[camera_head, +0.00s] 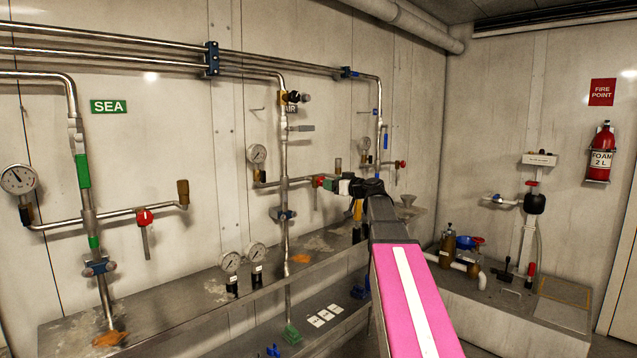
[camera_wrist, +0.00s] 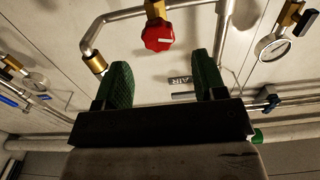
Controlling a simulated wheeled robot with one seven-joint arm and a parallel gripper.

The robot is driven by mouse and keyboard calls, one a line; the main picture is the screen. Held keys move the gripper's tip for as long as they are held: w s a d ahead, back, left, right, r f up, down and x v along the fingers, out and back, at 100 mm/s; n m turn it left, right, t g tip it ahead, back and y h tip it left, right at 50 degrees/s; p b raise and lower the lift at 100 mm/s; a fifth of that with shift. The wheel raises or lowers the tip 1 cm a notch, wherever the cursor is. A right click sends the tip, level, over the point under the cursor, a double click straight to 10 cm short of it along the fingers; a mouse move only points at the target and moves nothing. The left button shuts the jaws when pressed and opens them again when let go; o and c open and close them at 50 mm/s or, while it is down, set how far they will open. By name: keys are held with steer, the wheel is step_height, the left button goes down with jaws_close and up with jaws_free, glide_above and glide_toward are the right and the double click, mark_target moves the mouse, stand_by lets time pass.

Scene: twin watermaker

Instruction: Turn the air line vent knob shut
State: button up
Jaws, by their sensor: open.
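The red vent knob (camera_wrist: 158,37) is many-sided with a white line on its face, on a brass fitting, in the wrist view. The knob shows beyond the tips, level with the gap and nearer the top of the picture; I see no contact. In the head view my gripper (camera_head: 334,185) is just right of the knob.
A gauge (camera_head: 257,154) and brass-ended branch lie left of the air line. Another pipe with a red knob (camera_head: 401,163) stands to the right. A ledge (camera_head: 190,305) with two gauges runs below.

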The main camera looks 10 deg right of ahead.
mark_target(320, 181)
steer(key=x, duration=0.6)
steer(key=shift+w+a, duration=0.15)
steer(key=shift+w, duration=0.2)
steer(key=shift+c, duration=0.3)
steer(key=c, duration=0.8)
